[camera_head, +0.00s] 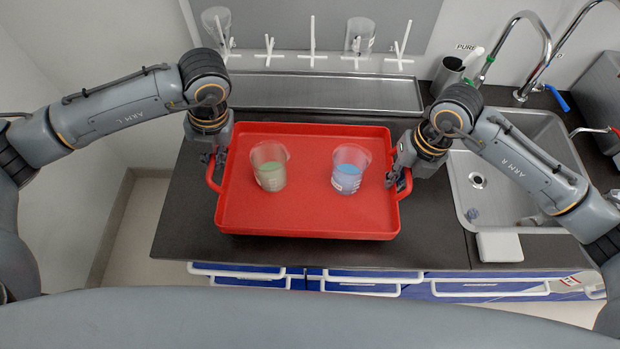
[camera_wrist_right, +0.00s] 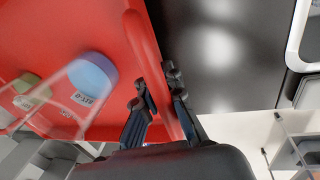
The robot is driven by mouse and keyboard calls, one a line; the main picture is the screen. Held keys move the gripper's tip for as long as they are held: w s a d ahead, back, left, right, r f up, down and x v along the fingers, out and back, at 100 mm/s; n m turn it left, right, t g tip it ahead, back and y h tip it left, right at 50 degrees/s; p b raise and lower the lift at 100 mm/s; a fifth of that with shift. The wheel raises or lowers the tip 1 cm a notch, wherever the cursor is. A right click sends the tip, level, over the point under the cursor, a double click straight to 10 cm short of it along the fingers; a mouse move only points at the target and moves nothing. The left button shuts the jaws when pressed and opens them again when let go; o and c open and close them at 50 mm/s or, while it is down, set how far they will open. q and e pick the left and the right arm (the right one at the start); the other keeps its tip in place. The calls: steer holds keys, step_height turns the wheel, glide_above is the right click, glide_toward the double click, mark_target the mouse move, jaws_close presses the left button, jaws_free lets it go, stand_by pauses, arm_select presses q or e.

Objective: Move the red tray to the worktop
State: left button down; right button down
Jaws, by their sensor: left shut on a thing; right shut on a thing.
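The red tray (camera_head: 310,212) is over the dark worktop (camera_head: 440,225) in the head view. I cannot tell whether it touches the worktop or is held just above it. It carries a beaker with greenish liquid (camera_head: 269,168) and a beaker with blue liquid (camera_head: 347,172), both upright. My left gripper (camera_head: 213,165) is shut on the tray's left handle. My right gripper (camera_head: 398,180) is shut on its right handle. In the right wrist view, the fingers of my right gripper (camera_wrist_right: 160,95) close around the tray's red edge (camera_wrist_right: 165,110), with the blue beaker (camera_wrist_right: 90,78) nearby.
A steel sink (camera_head: 520,170) with curved taps is at the right. A white block (camera_head: 499,247) lies by its front edge. A drying rack (camera_head: 315,60) with glassware is behind a steel strip (camera_head: 310,93). Drawers (camera_head: 365,275) are below the front edge.

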mark_target(391, 190)
arm_select(q)
steer(key=shift+w+f, duration=0.1)
arm_select(e)
steer(key=shift+a, duration=0.15)
